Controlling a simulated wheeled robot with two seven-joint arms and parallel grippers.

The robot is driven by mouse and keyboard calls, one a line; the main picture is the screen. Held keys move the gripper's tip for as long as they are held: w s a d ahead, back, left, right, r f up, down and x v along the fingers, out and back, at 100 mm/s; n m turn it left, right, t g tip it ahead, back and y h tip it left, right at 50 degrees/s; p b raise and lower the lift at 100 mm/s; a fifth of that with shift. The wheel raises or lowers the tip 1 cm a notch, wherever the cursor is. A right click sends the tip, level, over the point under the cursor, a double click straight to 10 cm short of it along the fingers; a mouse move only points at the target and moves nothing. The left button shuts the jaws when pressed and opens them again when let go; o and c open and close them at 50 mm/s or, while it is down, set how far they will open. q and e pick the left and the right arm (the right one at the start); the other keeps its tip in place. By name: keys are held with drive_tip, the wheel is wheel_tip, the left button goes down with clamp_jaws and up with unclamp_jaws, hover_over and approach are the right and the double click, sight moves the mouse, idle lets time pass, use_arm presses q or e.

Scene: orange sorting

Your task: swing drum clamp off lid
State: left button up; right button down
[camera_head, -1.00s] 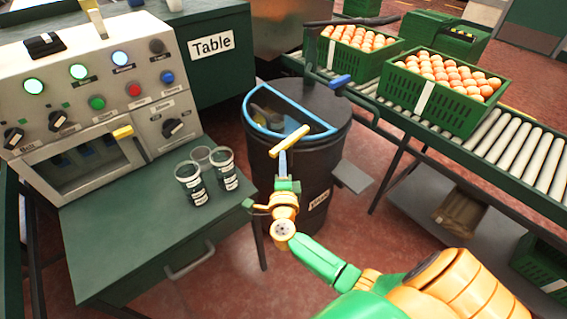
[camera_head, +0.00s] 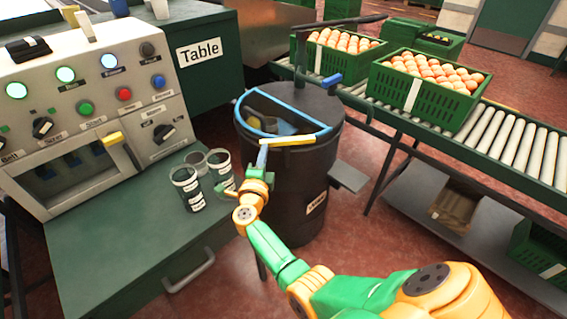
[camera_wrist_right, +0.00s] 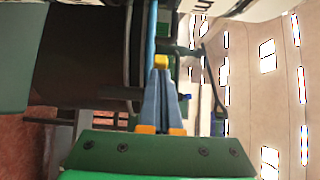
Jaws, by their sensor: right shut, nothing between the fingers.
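The black drum (camera_head: 318,170) stands between the green table and the conveyor. Its dark lid (camera_head: 310,105) has a half-round, blue-rimmed opening at the left. A yellow bar (camera_head: 290,140), which looks like the clamp handle, lies nearly level across the front edge of the lid. My right gripper (camera_head: 262,152) is shut and empty. Its blue fingertips are at the bar's left end; I cannot tell whether they touch. In the right wrist view, a yellow piece (camera_wrist_right: 161,61) shows at the shut fingertips. My left gripper is not in view.
A black post with a long arm (camera_head: 330,25) and blue handle (camera_head: 332,80) rises behind the lid. Several cups (camera_head: 187,190) stand on the table left of my gripper. A grey plate (camera_head: 348,177) juts from the drum's right.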

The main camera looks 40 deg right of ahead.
drive_tip(key=shift+w+b, duration=0.3)
drive_tip(key=shift+w, duration=0.25)
drive_tip(key=shift+r, duration=0.2)
idle(0.3)
